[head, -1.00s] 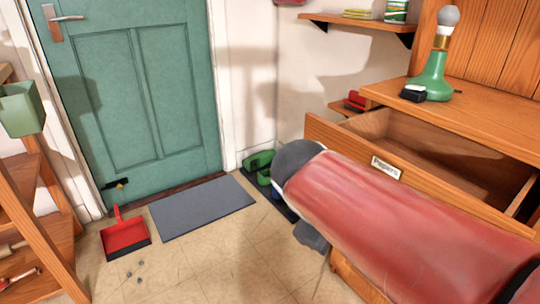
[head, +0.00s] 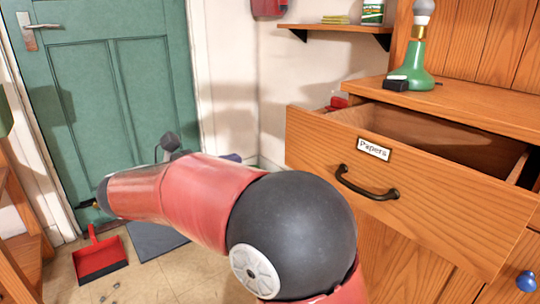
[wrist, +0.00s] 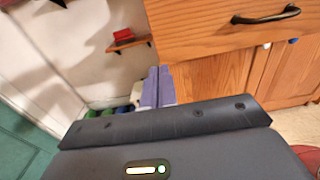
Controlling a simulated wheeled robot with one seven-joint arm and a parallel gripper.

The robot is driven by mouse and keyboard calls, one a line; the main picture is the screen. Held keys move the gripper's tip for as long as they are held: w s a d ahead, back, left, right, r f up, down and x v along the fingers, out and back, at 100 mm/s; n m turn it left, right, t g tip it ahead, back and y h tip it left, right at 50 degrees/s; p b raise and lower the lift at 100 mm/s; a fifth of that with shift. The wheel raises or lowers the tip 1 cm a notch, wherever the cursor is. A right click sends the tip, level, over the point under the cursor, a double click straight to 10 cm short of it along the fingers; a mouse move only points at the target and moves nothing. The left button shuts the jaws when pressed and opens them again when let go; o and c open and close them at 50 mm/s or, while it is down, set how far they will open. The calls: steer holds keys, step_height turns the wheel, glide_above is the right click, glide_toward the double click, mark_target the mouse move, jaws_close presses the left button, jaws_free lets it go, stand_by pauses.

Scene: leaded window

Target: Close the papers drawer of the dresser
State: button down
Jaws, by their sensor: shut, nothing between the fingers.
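The papers drawer (head: 440,195) of the wooden dresser (head: 460,100) stands pulled well out, its inside visible from above. Its front carries a "Papers" label (head: 374,149) and a dark curved handle (head: 365,187). In the wrist view the drawer front (wrist: 200,25) is at upper right, with the handle (wrist: 266,17) near the top edge. My gripper's pale purple fingers (wrist: 159,73) are together and empty, apart from the drawer, below and left of its front. In the head view my arm covers most of the gripper.
A green lamp (head: 418,66) and a small black object (head: 396,84) stand on the dresser top. Below the drawer are cupboard fronts with a blue knob (head: 527,282). A wall shelf (head: 330,27), green door (head: 110,90) and red dustpan (head: 100,258) lie around. Some floor is clear.

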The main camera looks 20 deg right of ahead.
steer(key=b, duration=0.2)
glide_toward(287, 139)
steer(key=x, duration=0.7)
steer(key=shift+s, duration=0.1)
steer(key=shift+w+d+p, duration=0.2)
steer(key=shift+d+p, duration=0.15)
steer(key=shift+d, duration=0.2)
steer(key=p+x, duration=0.5)
steer(key=x, duration=1.5)
steer(key=shift+d+r+p, duration=0.15)
steer(key=shift+d+p, duration=0.05)
steer(key=shift+p, duration=0.15)
